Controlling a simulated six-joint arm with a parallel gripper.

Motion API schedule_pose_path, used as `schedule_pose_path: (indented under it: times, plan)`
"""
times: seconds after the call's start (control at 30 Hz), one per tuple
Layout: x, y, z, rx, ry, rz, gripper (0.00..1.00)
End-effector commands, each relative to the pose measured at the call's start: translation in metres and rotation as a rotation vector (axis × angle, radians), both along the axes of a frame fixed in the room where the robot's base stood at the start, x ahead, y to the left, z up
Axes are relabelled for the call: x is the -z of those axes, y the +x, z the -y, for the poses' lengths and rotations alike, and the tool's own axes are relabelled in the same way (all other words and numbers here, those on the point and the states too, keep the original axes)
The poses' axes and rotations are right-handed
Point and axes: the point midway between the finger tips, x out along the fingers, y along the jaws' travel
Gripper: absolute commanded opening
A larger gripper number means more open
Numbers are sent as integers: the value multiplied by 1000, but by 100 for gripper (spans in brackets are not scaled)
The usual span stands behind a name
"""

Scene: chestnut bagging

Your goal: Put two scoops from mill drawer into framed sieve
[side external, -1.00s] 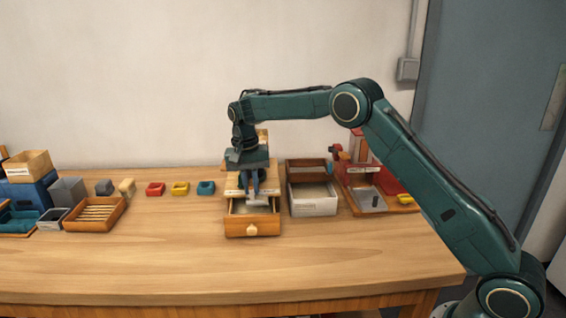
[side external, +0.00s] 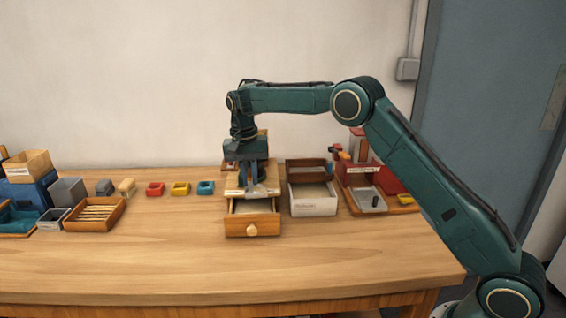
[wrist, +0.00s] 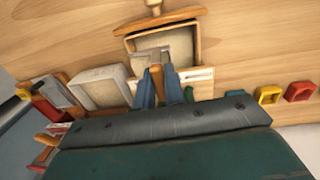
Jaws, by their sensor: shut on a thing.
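The mill drawer (side external: 252,229) is pulled open at the front of the wooden mill, with its round knob facing the table front. Its pale inside (wrist: 152,42) shows in the wrist view. My gripper (side external: 254,180) is above the rear of the drawer, shut on a grey scoop (side external: 259,190). In the wrist view the scoop (wrist: 148,55) reaches out from the blue fingers over the drawer's inside. I cannot tell how full it is. A white labelled box (side external: 312,206) with a pale inside stands just right of the drawer; I cannot tell whether it is the framed sieve.
A brown open box (side external: 306,171) stands behind the white box. A red machine (side external: 361,172) with a grey tray is farther right. Red (side external: 155,188), yellow (side external: 180,188) and teal (side external: 205,187) cups stand left. A slatted wooden tray (side external: 97,214) lies farther left. The front table is clear.

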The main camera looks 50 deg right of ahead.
Motion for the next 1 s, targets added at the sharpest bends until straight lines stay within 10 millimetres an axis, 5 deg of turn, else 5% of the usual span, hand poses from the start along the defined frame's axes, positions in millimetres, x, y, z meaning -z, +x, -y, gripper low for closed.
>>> schedule_pose_path:
  times: [0.47, 1.0]
  plan:
    - [-2, -7, -1, -33, 3, 3, 0]
    - [-9, -57, -10, -249, 25, 19, 0]
